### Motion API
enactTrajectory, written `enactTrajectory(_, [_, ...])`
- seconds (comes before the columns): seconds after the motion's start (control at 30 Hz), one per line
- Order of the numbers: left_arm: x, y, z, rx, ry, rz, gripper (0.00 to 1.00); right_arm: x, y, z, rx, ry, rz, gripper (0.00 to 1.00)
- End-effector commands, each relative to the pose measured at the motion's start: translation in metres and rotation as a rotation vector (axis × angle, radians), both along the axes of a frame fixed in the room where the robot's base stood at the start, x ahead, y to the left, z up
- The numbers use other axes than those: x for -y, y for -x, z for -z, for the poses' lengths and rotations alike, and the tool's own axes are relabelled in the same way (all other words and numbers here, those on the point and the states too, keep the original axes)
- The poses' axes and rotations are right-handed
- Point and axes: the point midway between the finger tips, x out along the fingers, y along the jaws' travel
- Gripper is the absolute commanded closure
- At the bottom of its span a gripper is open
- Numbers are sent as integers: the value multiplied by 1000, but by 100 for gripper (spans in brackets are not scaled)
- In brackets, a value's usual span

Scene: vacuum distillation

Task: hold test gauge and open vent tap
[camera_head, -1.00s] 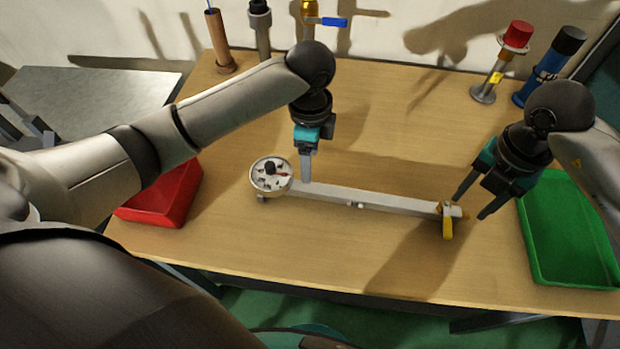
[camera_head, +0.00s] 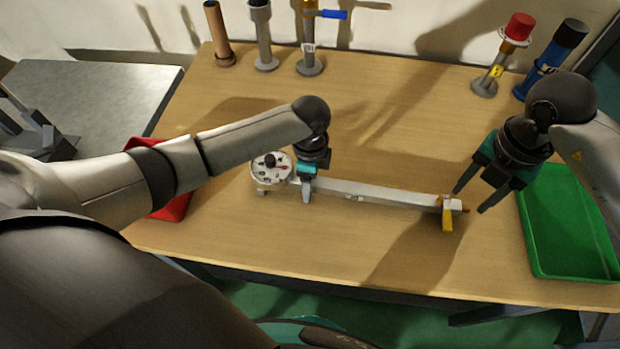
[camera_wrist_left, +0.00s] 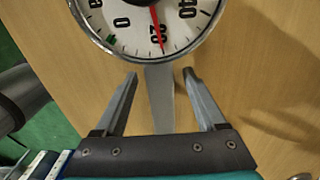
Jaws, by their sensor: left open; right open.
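The test gauge (camera_head: 268,166) has a round white dial and lies at the left end of a long grey bar (camera_head: 375,191) on the table. In the left wrist view its dial (camera_wrist_left: 140,25) has a red needle. A yellow vent tap (camera_head: 448,218) sits at the bar's right end. My left gripper (camera_head: 306,194) is open over the bar just right of the dial; in the left wrist view its fingers (camera_wrist_left: 158,78) stand on either side of the bar, apart from it as far as I can tell. My right gripper (camera_head: 468,201) is open and empty, just right of the tap.
A green tray (camera_head: 545,265) lies at the right, and a red tray (camera_head: 178,208) is partly hidden behind my left arm. Several upright posts stand at the back, including a red-topped one (camera_head: 500,55) and a blue one (camera_head: 552,58). The middle of the wooden table (camera_head: 400,120) is clear.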

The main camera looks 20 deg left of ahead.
Motion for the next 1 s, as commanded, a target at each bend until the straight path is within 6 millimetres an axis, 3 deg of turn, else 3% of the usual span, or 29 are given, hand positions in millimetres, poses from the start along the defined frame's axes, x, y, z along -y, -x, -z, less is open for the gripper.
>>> enactTrajectory(0.07, [0,0,0,0,0,0,32,0,0,0,0,0,0,50])
enactTrajectory(0.67, [0,0,-1,0,0,-1,100,0,0,0,0,0,0,50])
enactTrajectory(1.0, [0,0,-1,0,0,-1,100,0,0,0,0,0,0,50])
